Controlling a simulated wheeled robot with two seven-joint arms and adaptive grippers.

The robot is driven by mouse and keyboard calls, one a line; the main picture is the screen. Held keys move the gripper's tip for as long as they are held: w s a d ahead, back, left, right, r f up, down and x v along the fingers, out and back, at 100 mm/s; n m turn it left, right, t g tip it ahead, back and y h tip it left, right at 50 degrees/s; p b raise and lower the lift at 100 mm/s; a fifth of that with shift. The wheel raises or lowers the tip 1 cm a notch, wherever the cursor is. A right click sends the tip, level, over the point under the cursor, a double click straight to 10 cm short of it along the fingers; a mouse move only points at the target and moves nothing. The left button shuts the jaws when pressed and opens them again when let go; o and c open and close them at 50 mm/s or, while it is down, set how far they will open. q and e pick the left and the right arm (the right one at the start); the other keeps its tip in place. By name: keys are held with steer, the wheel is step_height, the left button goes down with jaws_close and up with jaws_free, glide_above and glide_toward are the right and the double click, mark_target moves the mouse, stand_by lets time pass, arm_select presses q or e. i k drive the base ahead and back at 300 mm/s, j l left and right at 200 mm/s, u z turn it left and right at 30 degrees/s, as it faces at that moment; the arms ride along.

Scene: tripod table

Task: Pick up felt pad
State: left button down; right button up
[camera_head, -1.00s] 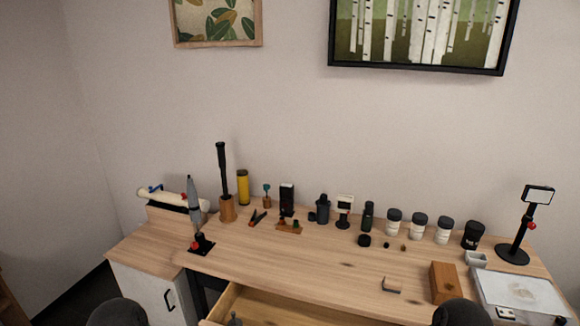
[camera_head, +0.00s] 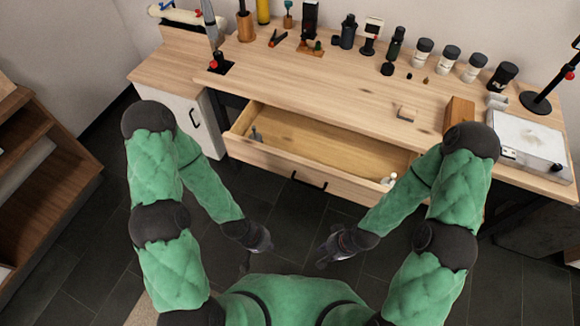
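I cannot single out the felt pad with certainty. My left gripper (camera_head: 263,243) hangs low in front of the open drawer, well away from the bench top. My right gripper (camera_head: 325,255) is beside it to the right, also low and pointing inward. Both grippers are small and dark here, so their fingers cannot be made out. Neither touches anything on the bench.
An open drawer (camera_head: 300,139) juts out below the bench top, with a small dark item and a white item (camera_head: 388,181) inside. A wooden block (camera_head: 459,112) and a white-topped plate (camera_head: 524,140) are at right. Bottles and tools line the back.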

mark_target(407, 114)
steer(key=z, duration=1.2)
